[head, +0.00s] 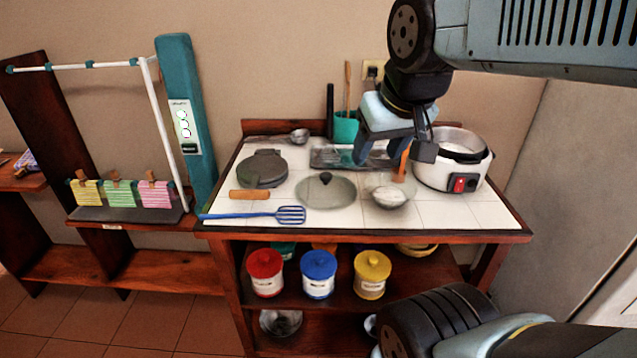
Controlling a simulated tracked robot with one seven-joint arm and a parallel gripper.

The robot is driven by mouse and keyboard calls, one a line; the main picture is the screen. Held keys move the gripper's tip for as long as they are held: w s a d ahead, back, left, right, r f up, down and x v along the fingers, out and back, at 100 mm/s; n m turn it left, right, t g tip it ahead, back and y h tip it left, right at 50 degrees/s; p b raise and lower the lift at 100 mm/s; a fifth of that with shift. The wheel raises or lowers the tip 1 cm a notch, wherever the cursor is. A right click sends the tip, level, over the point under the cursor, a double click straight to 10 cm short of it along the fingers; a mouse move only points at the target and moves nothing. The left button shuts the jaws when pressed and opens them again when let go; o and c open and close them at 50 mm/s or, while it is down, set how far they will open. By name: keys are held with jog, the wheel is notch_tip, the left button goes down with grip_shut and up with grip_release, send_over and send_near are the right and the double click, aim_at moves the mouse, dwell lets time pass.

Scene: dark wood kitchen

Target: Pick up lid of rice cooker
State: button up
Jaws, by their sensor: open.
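The rice cooker (445,176) is white with a red switch and stands at the right end of the tiled counter. Its top is open and the inside shows. A round glass lid (322,191) with a dark knob (325,178) lies on the counter to the left of the cooker, near the front middle. My gripper (392,158) is open above the counter, between the lid and the cooker, up and to the right of the lid. It holds nothing that I can see. It hides part of the counter's back.
A clear bowl (390,197) with a wooden handle sits right of the lid. A teal utensil holder (346,127) stands behind. Red, blue and yellow canisters (318,275) stand below.

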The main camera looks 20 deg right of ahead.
jog(key=shift+o, duration=0.7)
jog(key=shift+w+f+g, duration=0.25)
jog(key=shift+w+g, duration=0.05)
jog(key=shift+o, duration=0.2)
jog(key=w+f+n+g+h, duration=0.3)
jog(key=w+f+n, duration=0.1)
jog(key=w+n, duration=0.1)
jog(key=shift+w+n, duration=0.2)
jog(key=shift+n, duration=0.1)
jog(key=n+t+h, duration=0.3)
jog(key=n+h, duration=0.6)
jog(key=n, duration=0.8)
send_near(321, 178)
jog(key=shift+h, duration=0.3)
jog(key=x, duration=0.5)
jog(key=shift+w+a+f, duration=0.15)
jog(key=shift+w, duration=0.25)
jog(key=shift+s+x, duration=0.15)
jog(key=shift+x, duration=1.2)
jog(key=shift+s+x, duration=0.15)
jog(key=shift+x, duration=1.15)
jog(key=shift+f, duration=0.1)
jog(key=shift+c, duration=0.3)
grip_shut()
